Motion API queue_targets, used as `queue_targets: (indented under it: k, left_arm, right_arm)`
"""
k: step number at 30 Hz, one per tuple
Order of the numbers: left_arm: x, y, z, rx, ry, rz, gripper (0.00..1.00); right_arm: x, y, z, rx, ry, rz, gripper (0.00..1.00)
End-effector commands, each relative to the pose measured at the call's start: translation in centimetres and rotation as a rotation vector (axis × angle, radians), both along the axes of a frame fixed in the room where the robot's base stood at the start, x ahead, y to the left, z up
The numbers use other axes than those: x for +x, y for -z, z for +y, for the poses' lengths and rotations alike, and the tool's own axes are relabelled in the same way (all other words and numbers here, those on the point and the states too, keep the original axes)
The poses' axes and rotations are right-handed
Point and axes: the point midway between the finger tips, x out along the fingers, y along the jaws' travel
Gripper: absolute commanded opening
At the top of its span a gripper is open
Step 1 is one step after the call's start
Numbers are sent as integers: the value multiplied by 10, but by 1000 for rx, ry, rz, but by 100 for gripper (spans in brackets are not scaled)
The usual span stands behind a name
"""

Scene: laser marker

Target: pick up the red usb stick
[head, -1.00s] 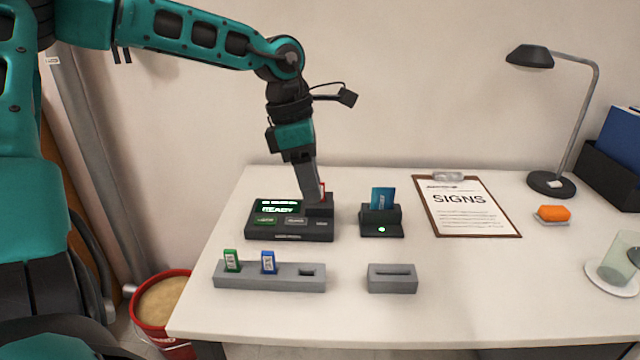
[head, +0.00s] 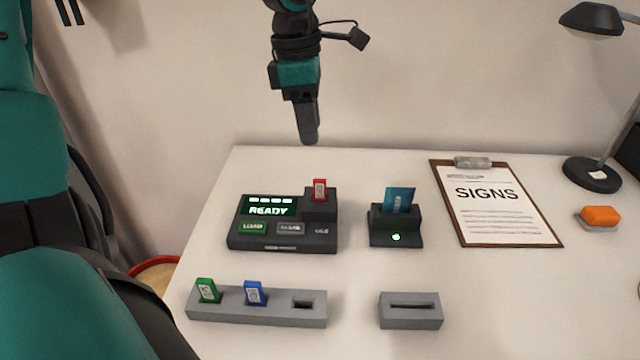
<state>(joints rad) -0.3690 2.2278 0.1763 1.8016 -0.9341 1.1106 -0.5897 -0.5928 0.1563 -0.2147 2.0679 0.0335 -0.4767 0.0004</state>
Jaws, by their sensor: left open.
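The red USB stick (head: 319,188) stands upright in the raised port block at the back right of the black console (head: 282,246), whose screen reads READY. My left gripper (head: 309,140) points down above and behind the stick, apart from it. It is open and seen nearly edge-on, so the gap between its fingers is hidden. My right gripper is not in view.
A grey holder (head: 257,315) in front carries a green stick (head: 207,290) and a blue stick (head: 255,293), with one empty slot. A card reader (head: 396,238) holding a blue card, an empty grey slot block (head: 410,320) and a clipboard (head: 500,235) stand to the right.

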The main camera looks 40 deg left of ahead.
Motion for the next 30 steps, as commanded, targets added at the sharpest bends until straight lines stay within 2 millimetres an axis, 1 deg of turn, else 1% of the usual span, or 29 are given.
queue_targets:
  k: [6,9,12,17,25,27,30]
  left_arm:
    - [2,42,-4,-1,2,7,40]
    - [3,59,-5,1,2,7,40]
    - [5,69,-6,0,0,5,40]
    - [6,79,-7,-1,-1,3,40]
    - [12,117,-10,0,0,5,40]
    - [13,123,-10,0,0,3,40]
    - [13,125,-11,-1,0,2,40]
  right_arm:
    - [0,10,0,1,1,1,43]
    - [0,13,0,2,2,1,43]
    - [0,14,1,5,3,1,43]
    - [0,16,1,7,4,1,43]
    - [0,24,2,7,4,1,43]
    - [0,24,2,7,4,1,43]
    - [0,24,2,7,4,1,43]
